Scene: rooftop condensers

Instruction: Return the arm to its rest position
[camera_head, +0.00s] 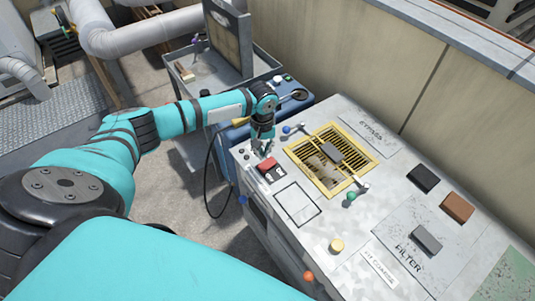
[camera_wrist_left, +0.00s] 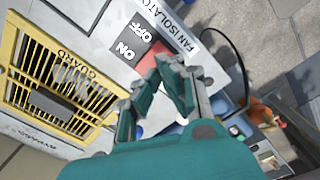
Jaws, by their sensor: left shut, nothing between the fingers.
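My left arm (camera_head: 160,122) reaches in from the left over the grey condenser top. My left gripper (camera_head: 265,150) points down just above the fan isolator switch (camera_head: 270,168), a small black and red block near the unit's corner. The gripper (camera_wrist_left: 158,80) is shut and empty. In the left wrist view the isolator (camera_wrist_left: 136,45) shows its ON and OFF labels, and the fingers partly cover its red part. I cannot tell whether the fingertips touch it. My right gripper is not in view.
A yellow guard grille (camera_head: 331,160) with a dark handle lies beside the gripper. Coloured knobs, dark blocks (camera_head: 423,178) and a brown block (camera_head: 457,207) sit on the unit. A cart (camera_head: 185,80) and a blue case stand behind; a cable loops down left of the unit.

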